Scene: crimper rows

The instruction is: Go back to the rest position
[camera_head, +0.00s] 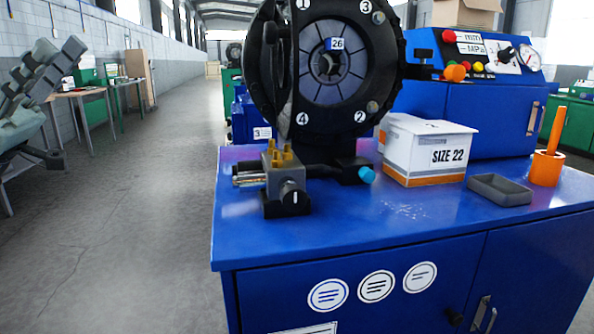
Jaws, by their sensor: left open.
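My left gripper (58,58) is at the left edge of the head view, with grey-green links and finger parts pointing up and to the right. It is open, and I see nothing held in it. It is in the air over the aisle side, well apart from the blue bench (330,225). Part of the left arm is cut off by the picture's edge. My right gripper is not in view.
On the bench stand a black crimper (335,120), a small grey holder with brass-coloured pieces (282,175), a white SIZE 22 box (428,150), a grey tray (500,198) and an orange post (547,165). A blue control unit (470,110) stands behind. The grey floor (130,240) is clear.

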